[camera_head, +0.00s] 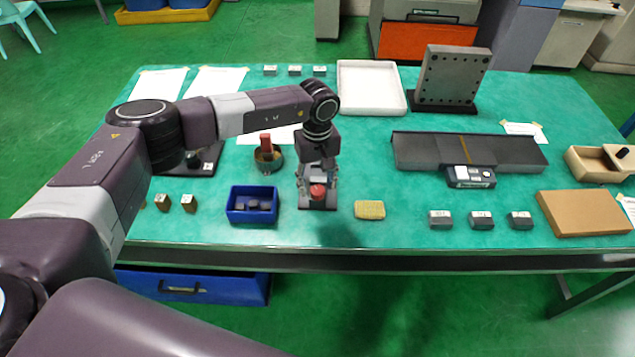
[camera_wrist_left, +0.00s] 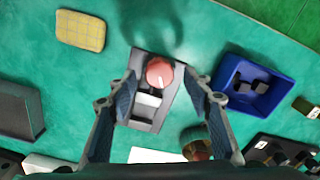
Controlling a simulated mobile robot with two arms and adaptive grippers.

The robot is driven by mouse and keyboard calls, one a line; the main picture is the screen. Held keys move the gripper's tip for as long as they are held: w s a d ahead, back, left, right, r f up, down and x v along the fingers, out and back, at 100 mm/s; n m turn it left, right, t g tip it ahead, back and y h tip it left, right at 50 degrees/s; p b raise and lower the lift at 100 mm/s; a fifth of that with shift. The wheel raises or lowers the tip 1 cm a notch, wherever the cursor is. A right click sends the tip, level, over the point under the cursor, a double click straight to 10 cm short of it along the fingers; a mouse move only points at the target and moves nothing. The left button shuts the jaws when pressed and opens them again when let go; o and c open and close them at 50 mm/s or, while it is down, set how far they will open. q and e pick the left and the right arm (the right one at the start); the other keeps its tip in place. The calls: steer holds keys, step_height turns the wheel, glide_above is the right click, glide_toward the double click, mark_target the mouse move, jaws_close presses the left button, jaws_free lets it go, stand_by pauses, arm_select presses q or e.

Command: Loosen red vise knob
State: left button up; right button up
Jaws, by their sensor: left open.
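The red vise knob (camera_head: 318,191) sits at the near end of a small grey vise (camera_head: 318,206) on the green table. In the left wrist view the round red knob (camera_wrist_left: 159,71) tops the grey vise (camera_wrist_left: 143,116), with a white block in its middle. My left gripper (camera_head: 317,184) reaches down over the vise from above. In the left wrist view the gripper (camera_wrist_left: 160,88) is open, its fingers spread on either side of the vise and apart from the knob. My right gripper is not in view.
A blue bin (camera_head: 252,204) with dark pieces stands left of the vise, and a yellow sponge (camera_head: 369,210) lies right of it. A round container (camera_head: 268,160) holding a red-handled item is behind left. Grey blocks (camera_head: 480,220) sit further right. Bare table lies between sponge and blocks.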

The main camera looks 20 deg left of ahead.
arm_select(q)
steer(key=shift+d+f, duration=0.1)
steer(key=shift+f, duration=0.65)
steer(key=c, duration=1.1)
steer(key=shift+c, duration=0.2)
